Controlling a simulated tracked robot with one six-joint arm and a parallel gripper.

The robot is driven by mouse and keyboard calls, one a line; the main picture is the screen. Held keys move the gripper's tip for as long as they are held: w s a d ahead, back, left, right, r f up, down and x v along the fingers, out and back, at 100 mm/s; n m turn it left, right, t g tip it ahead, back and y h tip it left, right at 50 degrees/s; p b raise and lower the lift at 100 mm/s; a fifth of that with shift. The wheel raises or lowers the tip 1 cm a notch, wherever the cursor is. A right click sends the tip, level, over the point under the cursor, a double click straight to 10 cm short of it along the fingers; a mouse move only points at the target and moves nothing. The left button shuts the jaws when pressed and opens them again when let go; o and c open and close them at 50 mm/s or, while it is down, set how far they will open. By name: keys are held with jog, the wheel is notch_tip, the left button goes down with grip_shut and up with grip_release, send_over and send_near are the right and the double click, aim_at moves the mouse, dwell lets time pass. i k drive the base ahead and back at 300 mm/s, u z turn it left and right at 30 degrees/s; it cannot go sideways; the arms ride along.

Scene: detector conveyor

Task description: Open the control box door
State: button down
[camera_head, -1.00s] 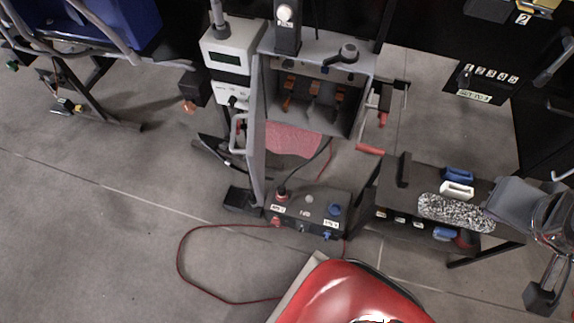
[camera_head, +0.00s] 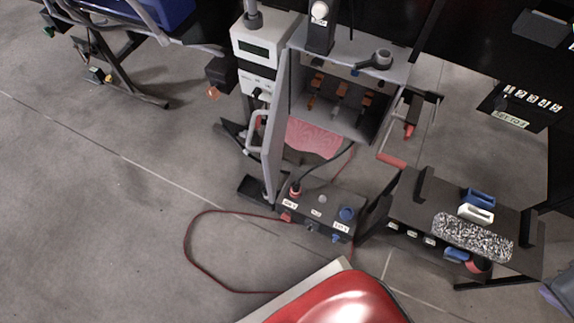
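The grey control box (camera_head: 391,73) stands in the upper middle with its front open to view. Its grey door (camera_head: 274,125) stands swung out at the box's left side, seen nearly edge-on. A pale handle (camera_head: 252,131) is on the door's left face. Inside the box are several dark parts with orange-brown pieces (camera_head: 341,90). My gripper is out of the picture, so its fingers cannot be seen.
A white metering unit (camera_head: 262,50) stands left of the door. A black box (camera_head: 318,207) with a red cable (camera_head: 187,245) lies below. A dark bench (camera_head: 410,210) with a speckled block (camera_head: 472,237) is at right. Open floor (camera_head: 90,230) lies left.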

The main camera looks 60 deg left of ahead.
aim_at(271, 151)
jog(key=z, duration=0.05)
jog(key=k, duration=1.7)
jog(key=u, duration=1.7)
jog(key=i, duration=0.95)
